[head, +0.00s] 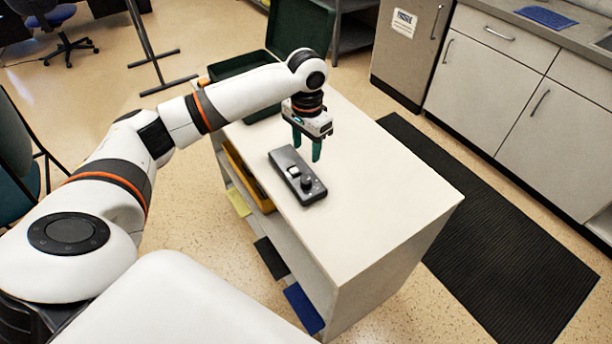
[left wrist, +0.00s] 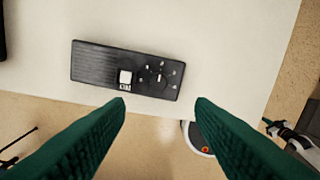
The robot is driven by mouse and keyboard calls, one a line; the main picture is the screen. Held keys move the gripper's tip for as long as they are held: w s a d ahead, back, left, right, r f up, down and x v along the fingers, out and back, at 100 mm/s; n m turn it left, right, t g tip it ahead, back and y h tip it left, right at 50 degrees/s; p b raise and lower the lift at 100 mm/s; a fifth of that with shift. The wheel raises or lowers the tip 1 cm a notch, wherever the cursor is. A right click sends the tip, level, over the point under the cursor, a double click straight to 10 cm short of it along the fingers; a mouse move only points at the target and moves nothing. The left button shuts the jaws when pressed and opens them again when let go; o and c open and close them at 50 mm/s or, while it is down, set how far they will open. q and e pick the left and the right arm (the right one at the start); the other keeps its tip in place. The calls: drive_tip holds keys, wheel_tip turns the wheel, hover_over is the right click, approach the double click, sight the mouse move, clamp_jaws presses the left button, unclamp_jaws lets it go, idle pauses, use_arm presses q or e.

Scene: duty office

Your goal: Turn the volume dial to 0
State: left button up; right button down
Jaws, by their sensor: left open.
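A black control panel (head: 297,176) lies flat on the white top of a cabinet (head: 395,200). It carries a round black volume dial (head: 306,183) near its front end and a white square switch (head: 293,171) beside it. In the left wrist view the panel (left wrist: 100,66) shows with the dial (left wrist: 157,78), white marks around it, and the white switch (left wrist: 125,77). My left gripper (head: 307,152) is open and empty, its green fingers pointing down just behind and above the panel, apart from the dial. The marks are too small to read. My right gripper is not in view.
A dark green open bin (head: 240,65) stands at the back of the cabinet top. A yellow tray (head: 247,178) sits on a shelf below its left edge. The cabinet top right of the panel is clear. A black floor mat (head: 500,240) lies to the right.

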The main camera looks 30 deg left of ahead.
sight(306, 180)
use_arm(q)
wheel_tip(306, 180, down, 12)
drive_tip(key=shift+w+a+r, duration=0.1)
drive_tip(key=shift+a+r, duration=0.05)
idle(0.4)
